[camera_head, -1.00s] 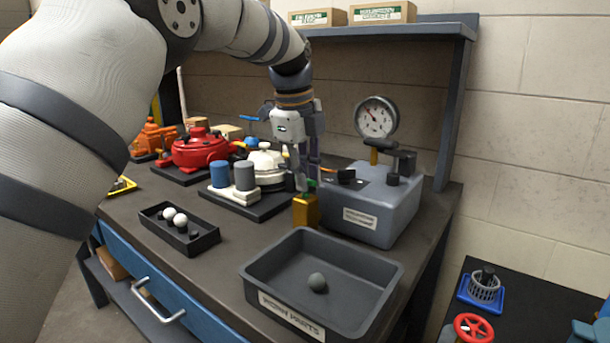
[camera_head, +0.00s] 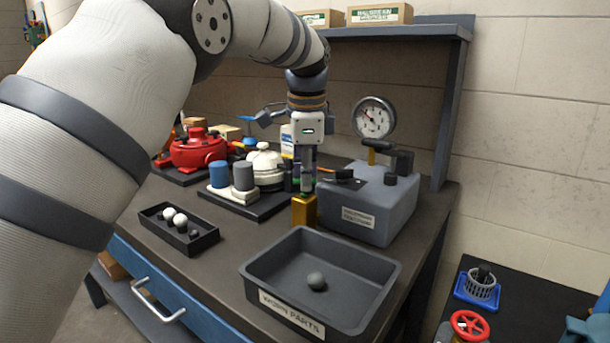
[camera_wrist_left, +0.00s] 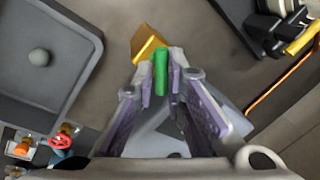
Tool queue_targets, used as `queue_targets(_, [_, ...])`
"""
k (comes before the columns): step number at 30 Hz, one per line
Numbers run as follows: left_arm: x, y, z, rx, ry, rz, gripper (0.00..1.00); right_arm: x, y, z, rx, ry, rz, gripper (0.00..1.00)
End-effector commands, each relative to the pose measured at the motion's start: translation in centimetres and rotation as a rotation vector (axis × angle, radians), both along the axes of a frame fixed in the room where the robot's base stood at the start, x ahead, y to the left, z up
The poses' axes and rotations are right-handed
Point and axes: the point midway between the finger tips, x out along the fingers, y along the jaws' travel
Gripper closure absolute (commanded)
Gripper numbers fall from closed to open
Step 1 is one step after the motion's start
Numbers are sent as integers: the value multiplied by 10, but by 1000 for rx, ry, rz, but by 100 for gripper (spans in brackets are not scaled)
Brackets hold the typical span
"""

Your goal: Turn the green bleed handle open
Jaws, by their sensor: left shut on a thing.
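The green bleed handle (camera_wrist_left: 161,72) shows in the left wrist view as a green bar between my left gripper's two fingers (camera_wrist_left: 162,85). It sits above a brass block (camera_wrist_left: 147,42), which also shows in the head view (camera_head: 304,211) at the left front of the grey pump box. In the head view my left gripper (camera_head: 306,182) points straight down over the brass block and is shut on the handle. The fingers hide most of the handle there. My right gripper is not in view.
The grey box (camera_head: 370,208) with a pressure gauge (camera_head: 374,118) stands close on the right. A grey parts tray (camera_head: 262,272) holds a ball in front. A white motor (camera_head: 264,168) stands close on the left. A black tray (camera_head: 205,241) holds several balls.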

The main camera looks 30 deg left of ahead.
Motion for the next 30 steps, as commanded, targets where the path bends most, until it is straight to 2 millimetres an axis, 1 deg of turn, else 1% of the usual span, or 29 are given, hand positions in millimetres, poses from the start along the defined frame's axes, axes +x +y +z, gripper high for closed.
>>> queue_targets(18, [4,-1,-4,4,6,569,100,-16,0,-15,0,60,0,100])
queue_targets(24, [4,0,-4,2,6,715,100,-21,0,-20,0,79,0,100])
queue_targets(30, [4,0,-3,2,5,818,100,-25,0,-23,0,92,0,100])
